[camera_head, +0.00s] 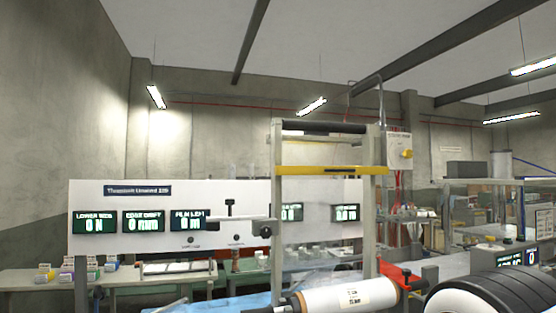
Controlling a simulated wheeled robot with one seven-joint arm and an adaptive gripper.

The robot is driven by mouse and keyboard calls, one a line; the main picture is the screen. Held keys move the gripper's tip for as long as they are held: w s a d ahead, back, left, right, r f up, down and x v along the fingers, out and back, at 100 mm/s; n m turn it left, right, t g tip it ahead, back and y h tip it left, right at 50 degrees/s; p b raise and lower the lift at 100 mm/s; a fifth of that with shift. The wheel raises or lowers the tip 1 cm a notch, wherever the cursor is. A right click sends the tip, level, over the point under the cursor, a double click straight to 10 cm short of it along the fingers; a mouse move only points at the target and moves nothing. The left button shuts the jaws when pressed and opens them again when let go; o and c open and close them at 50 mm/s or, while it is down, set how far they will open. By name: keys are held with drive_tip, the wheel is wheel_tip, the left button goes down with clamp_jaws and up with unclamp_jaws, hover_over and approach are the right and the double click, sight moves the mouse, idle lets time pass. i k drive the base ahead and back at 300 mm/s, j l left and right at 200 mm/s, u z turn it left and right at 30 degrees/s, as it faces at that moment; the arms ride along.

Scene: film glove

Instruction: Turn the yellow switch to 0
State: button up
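A yellow switch (406,154) sits on the front of a pale grey box (399,147) at the upper right of the tall frame. It is small in the picture, and I cannot read the marks around it or tell which position it points to. My gripper does not show in this view, so I cannot tell where it is relative to the switch.
A tall frame (278,220) with a yellow crossbar (331,170) stands in the middle. A white film roll (335,300) lies low in front, beside a black ribbed roller (495,292).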

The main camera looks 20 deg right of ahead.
sight(408, 154)
drive_tip(key=z, duration=0.95)
